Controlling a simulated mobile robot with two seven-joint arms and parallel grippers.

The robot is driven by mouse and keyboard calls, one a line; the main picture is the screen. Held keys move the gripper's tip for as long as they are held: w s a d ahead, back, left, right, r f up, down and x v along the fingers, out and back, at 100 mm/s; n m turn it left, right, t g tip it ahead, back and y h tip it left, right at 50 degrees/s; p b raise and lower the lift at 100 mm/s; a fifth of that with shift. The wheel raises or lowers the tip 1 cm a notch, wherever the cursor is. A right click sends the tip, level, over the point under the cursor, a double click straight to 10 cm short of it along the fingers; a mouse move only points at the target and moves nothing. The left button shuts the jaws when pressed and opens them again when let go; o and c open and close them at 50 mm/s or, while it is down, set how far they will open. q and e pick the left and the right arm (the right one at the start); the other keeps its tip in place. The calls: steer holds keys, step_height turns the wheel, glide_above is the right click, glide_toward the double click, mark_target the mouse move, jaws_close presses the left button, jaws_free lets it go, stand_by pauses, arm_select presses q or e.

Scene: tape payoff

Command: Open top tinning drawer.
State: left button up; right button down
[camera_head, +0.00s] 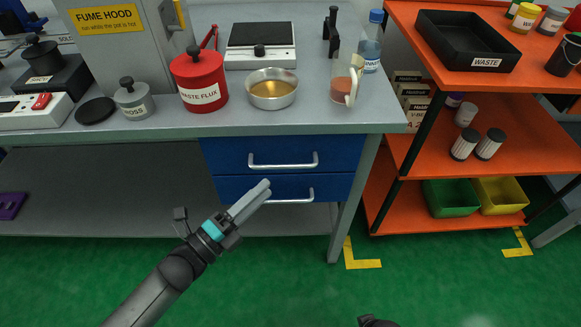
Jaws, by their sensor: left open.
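The bench holds two blue drawers, one above the other. The top drawer (232,155) looks shut, its face in line with the lower one, with a silver bar handle (284,164) across it. The lower drawer (335,188) has a similar handle, partly hidden by my gripper. My left gripper (262,191) reaches up from the lower left, its fingers open, in front of the lower drawer and below and left of the top handle. It appears empty and apart from the top handle. Only a dark piece shows at the bottom edge; my right gripper's fingers are not visible.
The grey bench top (240,122) carries a red waste flux pot (200,85), a metal bowl (272,95) and a glass beaker (343,90) above the drawers. An orange shelf cart (450,145) stands to the right. Green floor in front is clear.

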mark_target(291, 165)
arm_select(q)
steer(key=shift+b+x, duration=0.85)
steer(key=shift+x, duration=3.8)
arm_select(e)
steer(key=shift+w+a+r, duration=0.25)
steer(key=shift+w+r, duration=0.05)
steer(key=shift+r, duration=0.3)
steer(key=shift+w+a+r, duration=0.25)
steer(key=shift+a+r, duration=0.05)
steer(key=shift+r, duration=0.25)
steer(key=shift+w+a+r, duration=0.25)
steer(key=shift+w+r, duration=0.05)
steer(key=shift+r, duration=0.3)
arm_select(q)
jaws_close()
